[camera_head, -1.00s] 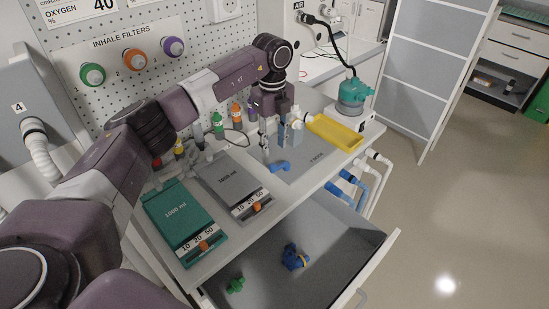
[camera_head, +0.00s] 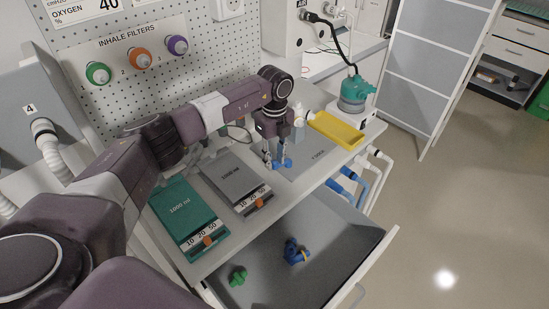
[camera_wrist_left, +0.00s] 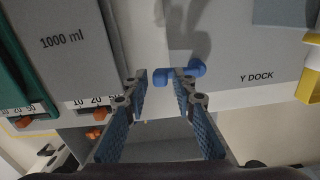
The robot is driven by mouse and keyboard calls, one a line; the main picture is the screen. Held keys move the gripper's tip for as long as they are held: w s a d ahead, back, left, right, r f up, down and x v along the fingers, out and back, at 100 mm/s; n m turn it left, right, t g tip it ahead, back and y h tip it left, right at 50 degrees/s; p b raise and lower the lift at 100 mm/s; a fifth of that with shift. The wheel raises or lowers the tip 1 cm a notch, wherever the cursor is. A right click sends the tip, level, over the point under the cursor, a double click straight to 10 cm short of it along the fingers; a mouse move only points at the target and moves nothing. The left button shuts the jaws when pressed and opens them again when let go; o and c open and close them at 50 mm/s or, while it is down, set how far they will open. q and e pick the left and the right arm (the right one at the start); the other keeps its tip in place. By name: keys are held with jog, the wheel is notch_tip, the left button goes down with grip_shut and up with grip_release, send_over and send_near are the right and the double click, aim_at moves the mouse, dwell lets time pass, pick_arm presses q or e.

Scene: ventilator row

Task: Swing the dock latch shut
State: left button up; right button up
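The blue dock latch (camera_head: 288,163) sits at the near left edge of the grey Y dock plate (camera_head: 314,160). In the left wrist view the latch (camera_wrist_left: 180,76) is a short blue bar with a raised rounded end at its right, beside the "Y DOCK" lettering on the plate (camera_wrist_left: 235,85). My left gripper (camera_head: 275,162) points down at the latch; its fingers partly cover it in the head view. In the wrist view the gripper (camera_wrist_left: 160,77) is open, with the latch at its fingertips. I cannot tell whether they touch it. My right gripper is not in view.
A grey 1000 ml panel (camera_head: 231,178) and a green one (camera_head: 182,212) lie left of the dock. A yellow tray (camera_head: 338,130) and teal humidifier (camera_head: 354,92) stand right. The open drawer (camera_head: 330,262) below holds blue and green fittings.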

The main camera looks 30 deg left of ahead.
pick_arm(q)
grip_shut()
